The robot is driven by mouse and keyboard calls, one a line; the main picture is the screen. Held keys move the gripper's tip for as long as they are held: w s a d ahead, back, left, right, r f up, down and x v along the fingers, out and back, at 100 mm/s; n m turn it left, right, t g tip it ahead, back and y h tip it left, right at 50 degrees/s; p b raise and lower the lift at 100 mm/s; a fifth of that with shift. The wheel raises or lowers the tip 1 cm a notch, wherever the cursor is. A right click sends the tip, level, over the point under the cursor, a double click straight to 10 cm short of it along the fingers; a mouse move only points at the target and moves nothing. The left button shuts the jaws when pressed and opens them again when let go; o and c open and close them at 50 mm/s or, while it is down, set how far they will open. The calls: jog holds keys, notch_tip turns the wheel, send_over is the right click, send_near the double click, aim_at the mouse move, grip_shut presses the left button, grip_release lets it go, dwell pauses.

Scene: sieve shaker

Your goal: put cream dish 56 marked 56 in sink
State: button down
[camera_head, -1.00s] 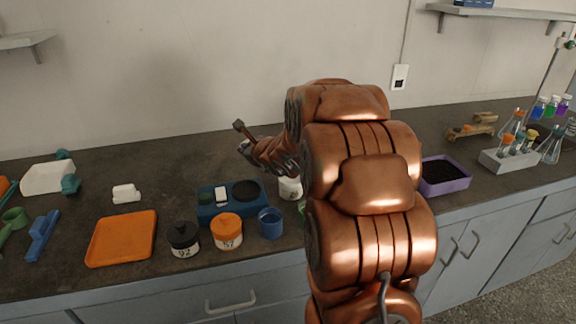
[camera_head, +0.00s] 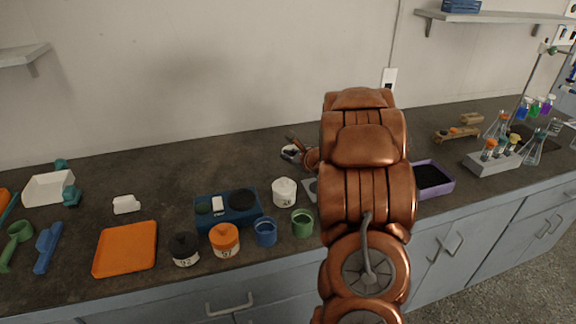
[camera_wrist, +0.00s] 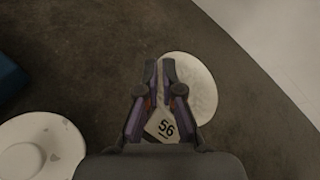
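The cream dish marked 56 (camera_wrist: 200,88) shows in the wrist view as a round pale shape, with its "56" label (camera_wrist: 166,128) between the fingers. My gripper (camera_wrist: 159,66) has its fingertips close together at the dish's left rim and looks shut on that rim. The right finger covers part of the dish. I cannot make out a sink in either view.
A cream jar (camera_head: 284,191), a blue cup (camera_head: 265,233) and a green cup (camera_head: 302,223) stand left of my arm, near a blue scale (camera_head: 212,219). A purple tray (camera_head: 449,186) and a grey tube rack (camera_head: 484,165) lie right. The back middle counter is clear.

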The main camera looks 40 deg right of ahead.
aim_at(288, 177)
jog(key=shift+f+p, duration=0.55)
jog(key=shift+f, duration=2.05)
jog(key=shift+f+b, duration=0.15)
jog(key=shift+b, duration=0.15)
jog(key=c, duration=1.3)
grip_release()
jog(key=shift+r+p, duration=0.2)
jog(key=shift+p, duration=0.15)
